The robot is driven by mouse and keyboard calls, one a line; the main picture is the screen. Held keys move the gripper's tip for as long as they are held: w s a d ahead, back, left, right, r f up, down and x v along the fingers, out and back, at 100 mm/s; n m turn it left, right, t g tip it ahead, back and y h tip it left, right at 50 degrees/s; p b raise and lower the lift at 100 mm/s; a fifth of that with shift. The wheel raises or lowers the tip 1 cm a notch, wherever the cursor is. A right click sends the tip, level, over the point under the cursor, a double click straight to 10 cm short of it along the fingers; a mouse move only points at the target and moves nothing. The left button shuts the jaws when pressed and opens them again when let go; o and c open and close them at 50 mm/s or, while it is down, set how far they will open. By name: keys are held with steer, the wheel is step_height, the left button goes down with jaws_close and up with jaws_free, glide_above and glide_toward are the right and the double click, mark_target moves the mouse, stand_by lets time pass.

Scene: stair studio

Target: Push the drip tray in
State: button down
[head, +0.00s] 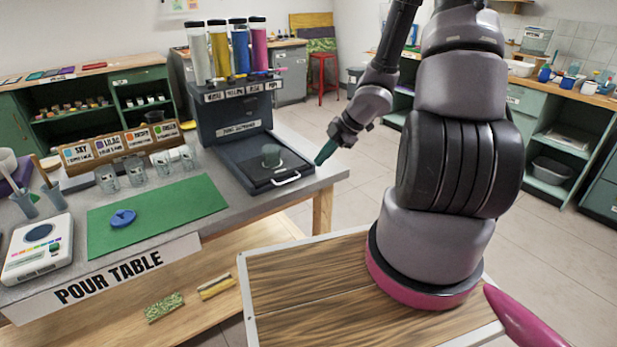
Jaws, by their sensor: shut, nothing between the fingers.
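The dark drip tray (248,180) extends forward from the base of the dark paint dispenser (236,118) on the grey table. Its white handle (287,180) faces the table's front edge. A small clear cup (271,156) stands on the tray. My gripper (322,157) is shut and empty, with green fingertips pointing down and left. In the picture it is to the right of the tray and handle, near the table's right corner, and shows no contact with them. The depth between gripper and tray is hard to judge.
Tubes of white, yellow, blue and pink (229,50) stand on the dispenser. Left of it are several clear cups (163,165), a green mat (165,210) with a blue piece (122,218), and a scale (38,245). Floor right of the table (345,205) is clear.

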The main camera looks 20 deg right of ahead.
steer(key=x, duration=0.4)
steer(key=w+x, duration=0.1)
steer(key=x, duration=0.3)
steer(key=w+x, duration=0.1)
steer(key=x, duration=0.2)
steer(key=shift+a, duration=0.25)
steer(key=shift+w+a, duration=0.25)
steer(key=shift+w, duration=0.35)
